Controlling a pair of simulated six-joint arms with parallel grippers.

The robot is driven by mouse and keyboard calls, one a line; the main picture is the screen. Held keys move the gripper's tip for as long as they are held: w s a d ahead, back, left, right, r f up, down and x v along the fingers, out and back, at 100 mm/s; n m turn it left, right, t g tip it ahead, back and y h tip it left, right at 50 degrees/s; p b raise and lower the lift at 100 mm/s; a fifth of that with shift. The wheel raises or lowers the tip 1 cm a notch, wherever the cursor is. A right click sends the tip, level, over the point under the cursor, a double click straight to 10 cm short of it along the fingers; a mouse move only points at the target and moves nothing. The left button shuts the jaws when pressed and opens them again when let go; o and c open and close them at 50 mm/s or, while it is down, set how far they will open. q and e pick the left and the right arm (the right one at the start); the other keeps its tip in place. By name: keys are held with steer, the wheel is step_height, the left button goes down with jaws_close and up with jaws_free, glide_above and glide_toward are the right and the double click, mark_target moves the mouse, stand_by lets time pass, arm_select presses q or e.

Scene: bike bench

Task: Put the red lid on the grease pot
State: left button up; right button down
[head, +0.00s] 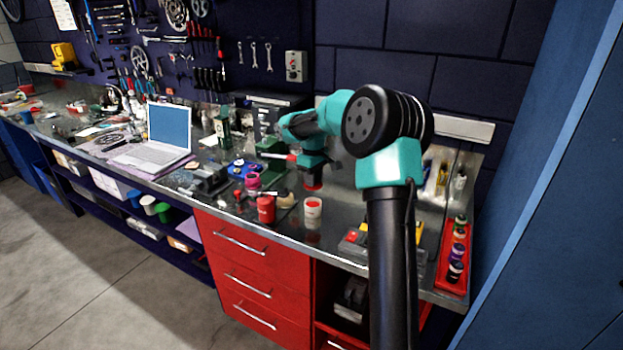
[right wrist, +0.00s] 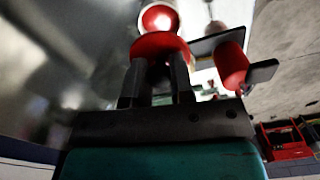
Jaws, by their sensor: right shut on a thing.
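My right gripper (head: 313,178) points down over the bench and is shut on the red lid (head: 314,187). In the right wrist view the lid (right wrist: 160,46) sits between the two fingers (right wrist: 157,82). The grease pot (head: 313,208), pale with a red label, stands upright and open on the bench near its front edge. In the head view it shows just below the lid, with a small gap. In the right wrist view the pot (right wrist: 158,18) shows just beyond the lid. My left gripper is out of view.
A red can (head: 265,209) stands left of the pot, with a pink tub (head: 253,182) behind it. A red tray of small bottles (head: 455,255) lies at the right end. A laptop (head: 163,140) is farther left. Bare bench surrounds the pot's right side.

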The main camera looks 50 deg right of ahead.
steer(key=shift+f, duration=2.85)
steer(key=shift+f, duration=0.65)
steer(key=c, duration=1.3)
jaws_free()
steer(key=shift+o, duration=0.2)
steer(key=shift+r, duration=5.55)
